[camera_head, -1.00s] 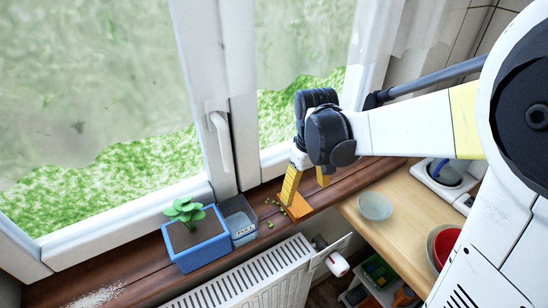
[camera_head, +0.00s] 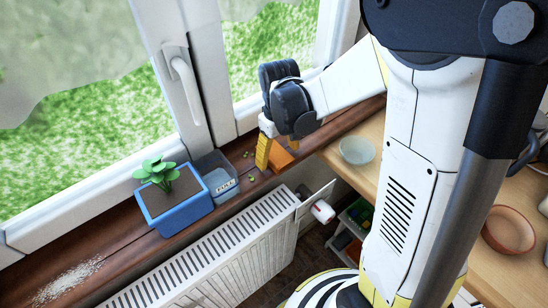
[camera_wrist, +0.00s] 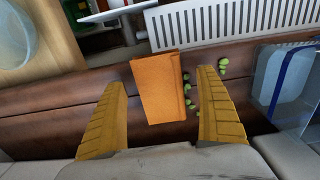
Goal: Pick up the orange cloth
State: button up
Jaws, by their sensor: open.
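The orange cloth (camera_wrist: 158,88) is a small, flat, folded rectangle on the brown wooden windowsill in the wrist view. In the head view the cloth (camera_head: 281,158) is partly hidden behind my gripper's finger. My gripper (camera_wrist: 166,118) is open, with its two yellow ridged fingers on the left and right of the cloth and no contact visible. In the head view my gripper (camera_head: 278,150) points down over the windowsill at the cloth. I cannot tell the exact height of the fingertips above the sill.
Several green bits (camera_wrist: 190,92) lie right of the cloth. A clear container (camera_head: 217,178) and a blue planter (camera_head: 172,203) stand on the windowsill (camera_head: 120,262). A white radiator (camera_head: 225,250) is below. A glass bowl (camera_head: 357,151) sits on the wooden counter.

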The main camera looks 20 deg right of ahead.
jog(key=shift+f, duration=0.6)
jog(key=shift+r, duration=0.1)
jog(key=c, duration=1.3)
jog(key=shift+o, duration=0.2)
